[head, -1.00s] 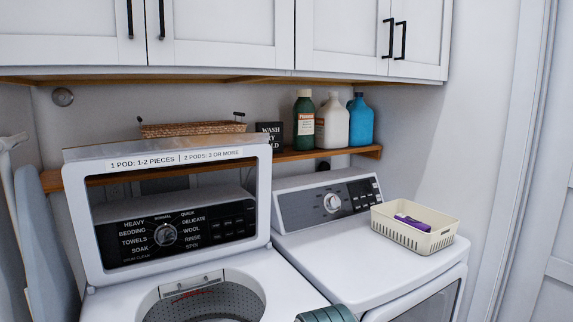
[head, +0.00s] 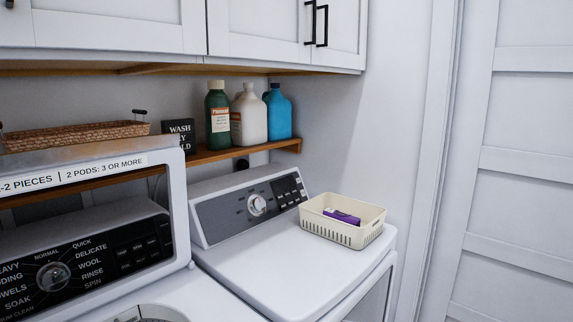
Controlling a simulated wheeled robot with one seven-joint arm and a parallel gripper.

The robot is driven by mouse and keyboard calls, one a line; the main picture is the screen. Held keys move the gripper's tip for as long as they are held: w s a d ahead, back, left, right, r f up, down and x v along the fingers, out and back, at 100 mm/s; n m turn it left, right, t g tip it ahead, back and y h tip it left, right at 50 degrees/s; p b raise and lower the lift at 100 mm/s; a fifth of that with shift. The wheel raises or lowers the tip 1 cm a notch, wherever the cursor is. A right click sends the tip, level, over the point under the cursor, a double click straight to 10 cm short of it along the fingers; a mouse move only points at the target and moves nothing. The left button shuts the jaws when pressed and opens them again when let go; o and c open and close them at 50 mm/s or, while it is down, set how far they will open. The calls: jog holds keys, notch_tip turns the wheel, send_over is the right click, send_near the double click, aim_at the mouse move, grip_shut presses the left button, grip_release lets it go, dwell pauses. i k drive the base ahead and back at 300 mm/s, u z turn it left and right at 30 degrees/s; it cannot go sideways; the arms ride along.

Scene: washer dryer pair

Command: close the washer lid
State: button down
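The washer lid (head: 178,200) stands raised at the left in the head view, a white frame around a clear window. Its left part is cut off by the picture edge. The washer's black control panel (head: 110,262) shows through the window. Only a small part of the washer's tub opening (head: 150,314) shows at the bottom edge. My gripper is not in view.
The dryer (head: 290,255) stands right of the washer, with a cream basket (head: 342,222) holding a purple item on top. Several bottles (head: 250,115) and a wicker basket (head: 75,135) sit on the wooden shelf (head: 225,152). White cabinets (head: 270,28) hang above. A panelled door (head: 515,190) is at the right.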

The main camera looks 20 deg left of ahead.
aim_at(84, 227)
jog(key=z, duration=0.75)
jog(key=i, duration=1.35)
jog(key=u, duration=2.85)
